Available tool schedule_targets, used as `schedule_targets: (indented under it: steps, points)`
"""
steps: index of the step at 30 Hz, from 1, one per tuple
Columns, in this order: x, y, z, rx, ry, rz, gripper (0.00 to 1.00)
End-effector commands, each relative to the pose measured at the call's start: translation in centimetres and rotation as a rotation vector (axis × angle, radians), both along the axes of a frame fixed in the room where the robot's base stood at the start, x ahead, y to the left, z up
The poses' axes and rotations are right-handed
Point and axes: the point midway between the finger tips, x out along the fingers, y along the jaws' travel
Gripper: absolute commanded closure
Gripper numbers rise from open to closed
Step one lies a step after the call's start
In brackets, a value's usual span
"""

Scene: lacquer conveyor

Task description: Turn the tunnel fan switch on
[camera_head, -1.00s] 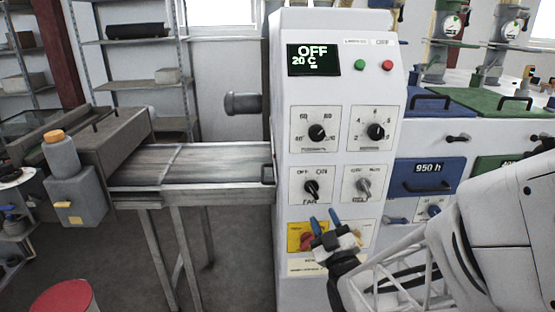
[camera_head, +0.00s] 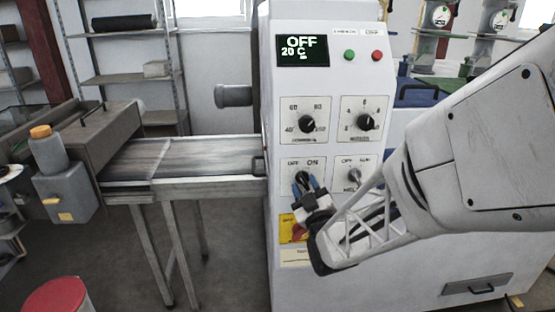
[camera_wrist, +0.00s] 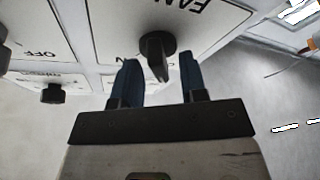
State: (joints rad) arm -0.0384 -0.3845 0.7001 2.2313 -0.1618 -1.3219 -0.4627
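The fan switch is a black rotary knob (camera_head: 303,176) on a white plate marked OFF and ON, on the front of the white control cabinet (camera_head: 282,250). In the wrist view the knob (camera_wrist: 156,50) stands between the tips of my two blue fingers, with a gap visible on each side. My gripper (camera_head: 303,184) is open and points up at the knob from below; it also shows in the wrist view (camera_wrist: 158,66). The fingers partly cover the knob in the head view, so its exact pointing direction is hard to tell there.
A second switch (camera_head: 354,175) sits right of the fan plate, partly behind my arm. Two dial knobs (camera_head: 306,124) (camera_head: 366,122) are above. The display (camera_head: 302,50) reads OFF, 20 C. A yellow plate (camera_head: 287,228) is below, partly covered. The conveyor (camera_head: 200,157) runs left.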

Motion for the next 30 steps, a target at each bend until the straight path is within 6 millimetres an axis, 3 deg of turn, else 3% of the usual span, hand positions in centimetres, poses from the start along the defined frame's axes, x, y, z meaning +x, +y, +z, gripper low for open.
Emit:
schedule_targets:
  steps: [7, 15, 30]
  points:
    - [0.02, 0.0, 0.0, 0.0, 0.0, 0.0, 0.61]
    - [0.0, -0.01, 0.0, 0.0, 0.0, 0.0, 1.0]
    - [-0.03, 0.05, -0.08, 0.064, 0.001, 0.0, 1.0]
